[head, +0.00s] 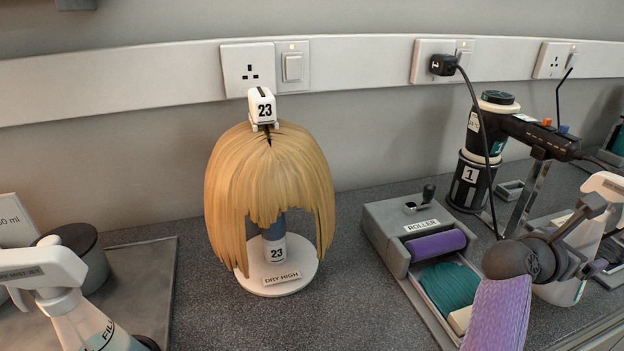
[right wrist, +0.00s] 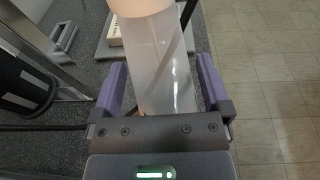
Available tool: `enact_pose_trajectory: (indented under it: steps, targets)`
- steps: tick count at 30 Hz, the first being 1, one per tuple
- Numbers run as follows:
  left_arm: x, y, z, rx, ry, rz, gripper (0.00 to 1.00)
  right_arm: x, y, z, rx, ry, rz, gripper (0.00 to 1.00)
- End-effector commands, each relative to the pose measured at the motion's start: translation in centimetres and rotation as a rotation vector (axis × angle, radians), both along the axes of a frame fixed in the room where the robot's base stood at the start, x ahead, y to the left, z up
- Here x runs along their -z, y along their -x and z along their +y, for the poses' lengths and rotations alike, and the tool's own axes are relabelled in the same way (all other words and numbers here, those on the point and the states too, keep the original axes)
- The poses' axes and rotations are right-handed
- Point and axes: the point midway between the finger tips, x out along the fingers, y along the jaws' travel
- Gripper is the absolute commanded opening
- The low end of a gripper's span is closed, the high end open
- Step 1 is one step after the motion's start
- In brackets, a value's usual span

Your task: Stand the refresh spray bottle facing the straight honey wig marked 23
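The straight honey wig (head: 268,180) hangs on a stand with a round white base marked DRY HIGH, with 23 on its post and on the white block on top. A white-headed spray bottle (head: 608,187) stands at the right edge, partly hidden by my right gripper (head: 592,238). In the right wrist view, the translucent bottle (right wrist: 165,65) is between the purple fingers of my right gripper (right wrist: 162,88), with slim gaps beside it; the gripper looks open. Another spray bottle (head: 75,318) stands at lower left; its label is too blurred to read surely. My left gripper is out of view.
A grey roller tray (head: 395,240) with a purple roller lies between the wig and my right arm. A dark tool holder marked 1 (head: 468,186) stands behind, with a cable to the wall. A dark pot (head: 85,258) is at left. Counter in front of the wig is clear.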

Motion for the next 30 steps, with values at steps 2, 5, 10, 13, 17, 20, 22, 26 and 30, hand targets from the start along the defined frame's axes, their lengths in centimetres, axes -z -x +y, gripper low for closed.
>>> enact_pose_trajectory:
  steps: [2, 5, 10, 13, 17, 20, 22, 26, 30]
  targets:
    - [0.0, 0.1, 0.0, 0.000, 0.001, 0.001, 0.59, 0.0, 0.0, 0.0, 0.000, 0.000, 0.000, 0.79]
    - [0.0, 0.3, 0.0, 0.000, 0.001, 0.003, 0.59, 0.0, 0.0, 0.0, 0.000, 0.000, 0.000, 0.58]
    - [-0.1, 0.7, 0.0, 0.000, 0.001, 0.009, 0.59, 0.0, 0.0, 0.0, 0.000, 0.000, 0.001, 0.34]
    - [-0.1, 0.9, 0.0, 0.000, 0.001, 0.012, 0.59, 0.0, 0.0, 0.0, 0.000, 0.001, 0.001, 0.34]
    - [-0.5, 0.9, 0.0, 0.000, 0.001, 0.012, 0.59, -0.5, 0.0, 0.1, -0.001, 0.001, -0.001, 0.34]
    - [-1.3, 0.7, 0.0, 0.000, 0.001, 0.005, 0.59, -1.5, 0.0, 0.1, -0.001, 0.000, -0.002, 0.34]
    - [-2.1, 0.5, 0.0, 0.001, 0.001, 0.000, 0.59, -2.5, 0.0, 0.1, -0.001, 0.000, -0.003, 0.34]
    - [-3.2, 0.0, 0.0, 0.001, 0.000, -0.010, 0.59, -4.0, 0.0, 0.1, -0.001, 0.001, -0.003, 0.34]
    - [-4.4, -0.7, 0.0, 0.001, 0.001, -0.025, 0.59, -5.5, 0.0, 0.0, -0.001, 0.001, -0.003, 0.34]
